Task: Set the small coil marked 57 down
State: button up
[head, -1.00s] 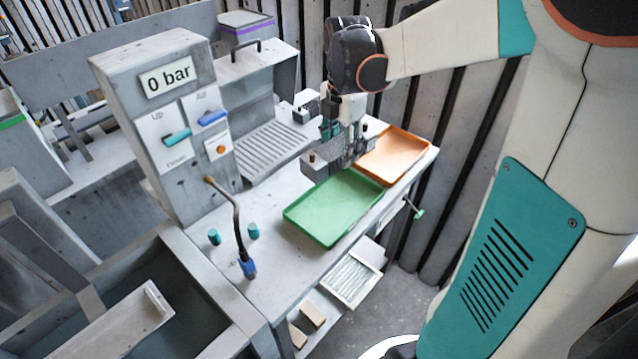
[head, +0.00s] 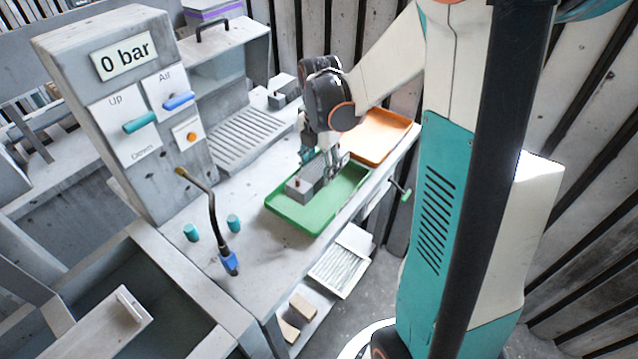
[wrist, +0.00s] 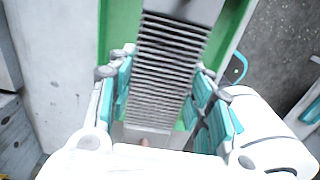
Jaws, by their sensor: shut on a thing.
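The small coil is a grey block in the head view (head: 304,188), and its ridged, finned top shows in the wrist view (wrist: 168,65). I cannot read a 57 on it. My gripper (head: 328,164) is shut on the coil, with its teal fingers on both sides of the fins in the wrist view (wrist: 164,95). The coil is over the green tray (head: 311,224), within its rim in the head view. Whether it touches the tray floor I cannot tell. The gripper and wrist hide part of the coil and the tray's far end.
An orange tray (head: 384,140) stands empty behind the green one. A grey panel reading 0 bar (head: 122,58), with levers, rises at the left. A bent hose with a blue end (head: 229,263) and two teal knobs (head: 191,232) stand left of the green tray.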

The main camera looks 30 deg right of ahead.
aim_at(319, 165)
jog(key=shift+f+b, duration=0.8)
jog(key=shift+f, duration=1.45)
jog(key=shift+f, duration=0.2)
jog(key=o, duration=1.5)
jog(key=shift+r, duration=0.2)
notch_tip(319, 165, up, 12)
jog(key=p, duration=0.4)
jog(key=shift+a, duration=0.1)
